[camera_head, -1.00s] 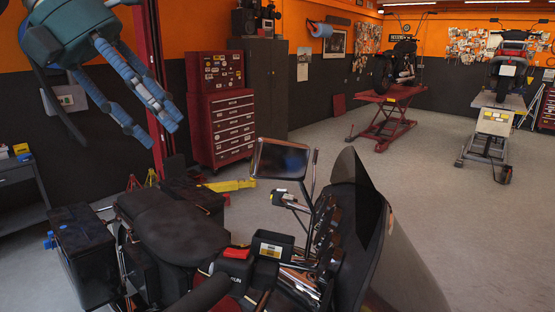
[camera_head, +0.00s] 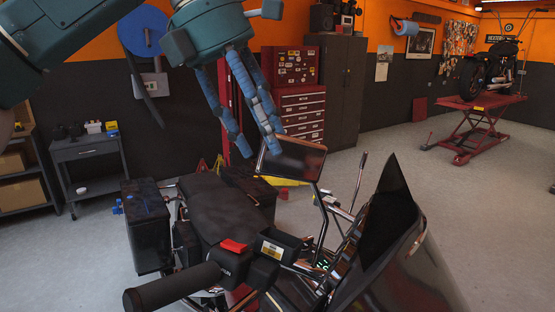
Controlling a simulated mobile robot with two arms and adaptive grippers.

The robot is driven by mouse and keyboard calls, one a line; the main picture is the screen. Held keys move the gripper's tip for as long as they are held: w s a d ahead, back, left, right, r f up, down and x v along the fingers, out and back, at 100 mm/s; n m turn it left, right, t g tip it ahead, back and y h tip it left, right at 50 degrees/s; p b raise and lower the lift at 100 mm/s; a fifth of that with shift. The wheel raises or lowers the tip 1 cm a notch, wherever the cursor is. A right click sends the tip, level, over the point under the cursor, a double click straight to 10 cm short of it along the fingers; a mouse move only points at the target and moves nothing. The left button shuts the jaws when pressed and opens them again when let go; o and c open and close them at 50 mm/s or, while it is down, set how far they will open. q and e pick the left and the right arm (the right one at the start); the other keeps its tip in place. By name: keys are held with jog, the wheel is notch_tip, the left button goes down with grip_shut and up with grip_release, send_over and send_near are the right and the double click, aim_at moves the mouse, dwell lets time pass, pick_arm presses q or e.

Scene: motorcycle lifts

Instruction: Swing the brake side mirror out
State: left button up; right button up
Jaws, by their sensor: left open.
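A dark rectangular mirror (camera_head: 300,160) on a thin black stem rises from the handlebar area of the motorcycle (camera_head: 235,215). It is the only mirror in view, and I cannot tell which side it belongs to. My left gripper (camera_head: 261,151) comes in from the upper left, fingers pointing down, open and empty. Its right fingertip overlaps the mirror's left edge in the picture; I cannot tell whether they touch. The left finger hangs clear, farther left. A black handlebar grip (camera_head: 170,288) reaches toward the lower left. My right gripper is not in view.
A dark windscreen (camera_head: 388,220) stands right of the mirror. A black side case (camera_head: 147,225) is at the rear left. A red tool chest (camera_head: 302,112), a dark cabinet (camera_head: 338,95) and a grey cart (camera_head: 88,160) stand behind.

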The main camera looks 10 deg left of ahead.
aim_at(280, 158)
pick_arm(q)
jog(key=x, duration=0.4)
jog(key=shift+w+d+r, duration=0.1)
jog(key=shift+d, duration=0.3)
jog(key=shift+d+f, duration=0.15)
jog(key=shift+f, duration=0.2)
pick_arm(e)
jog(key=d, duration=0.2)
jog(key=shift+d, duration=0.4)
pick_arm(q)
jog(key=shift+c, duration=0.3)
jog(key=c, duration=0.9)
grip_shut()
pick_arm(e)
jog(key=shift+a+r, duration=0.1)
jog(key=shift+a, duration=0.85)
